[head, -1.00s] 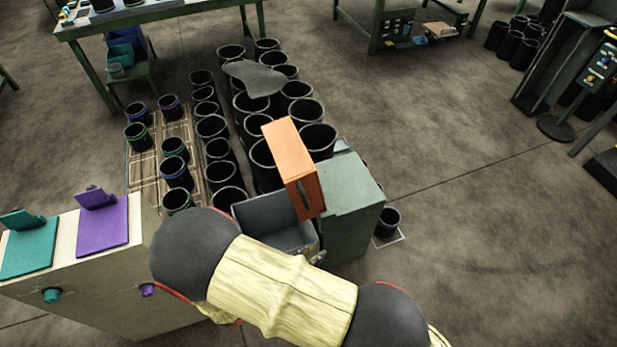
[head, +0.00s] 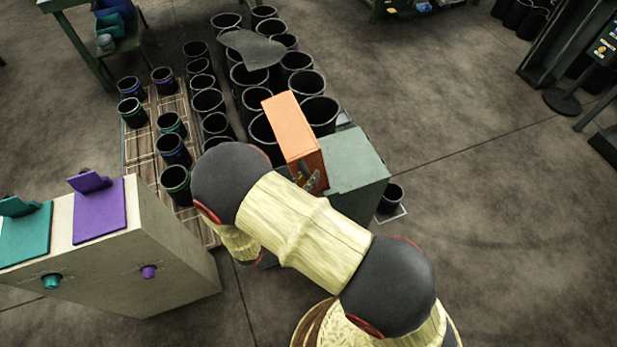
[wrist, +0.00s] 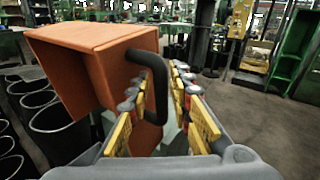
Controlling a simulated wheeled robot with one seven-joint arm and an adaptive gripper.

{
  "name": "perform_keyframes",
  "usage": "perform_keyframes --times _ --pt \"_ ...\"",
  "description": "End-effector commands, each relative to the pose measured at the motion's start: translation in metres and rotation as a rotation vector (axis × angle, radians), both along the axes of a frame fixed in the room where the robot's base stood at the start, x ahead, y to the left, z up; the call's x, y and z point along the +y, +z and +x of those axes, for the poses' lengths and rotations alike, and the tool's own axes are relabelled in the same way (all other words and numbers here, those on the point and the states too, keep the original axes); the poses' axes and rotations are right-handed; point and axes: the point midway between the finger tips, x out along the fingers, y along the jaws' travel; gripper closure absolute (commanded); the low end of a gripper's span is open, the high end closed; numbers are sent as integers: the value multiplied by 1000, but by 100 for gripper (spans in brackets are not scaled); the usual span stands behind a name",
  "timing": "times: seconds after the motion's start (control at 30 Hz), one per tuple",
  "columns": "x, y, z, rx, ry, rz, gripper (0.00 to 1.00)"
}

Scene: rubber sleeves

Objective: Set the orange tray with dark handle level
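The orange tray (head: 289,130) stands tipped up on its side, not level, next to the green cabinet in the head view. In the wrist view the tray (wrist: 85,60) fills the left and centre, its hollow side facing left. Its dark bent handle (wrist: 157,75) sticks out from the near face. My gripper (wrist: 160,92) is open, with its yellow-padded fingers on either side of the handle. A gap shows between the fingers, and I cannot tell whether either one touches the handle. In the head view my gripper (head: 312,181) is small at the tray's near face.
The green cabinet (head: 358,172) stands just right of the tray. Many black sleeves (head: 306,82) stand behind and left. A pale stand (head: 150,250) with teal and purple plates is at the lower left. Floor to the right is mostly open. My arm covers the area below the tray.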

Motion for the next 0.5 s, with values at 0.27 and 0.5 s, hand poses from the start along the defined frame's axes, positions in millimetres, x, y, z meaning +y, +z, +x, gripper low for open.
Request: perform_keyframes --times 0.27,0.5 --pt "-4 0 4 0 -1 0 79" --pt "-4 0 4 0 -1 0 88"
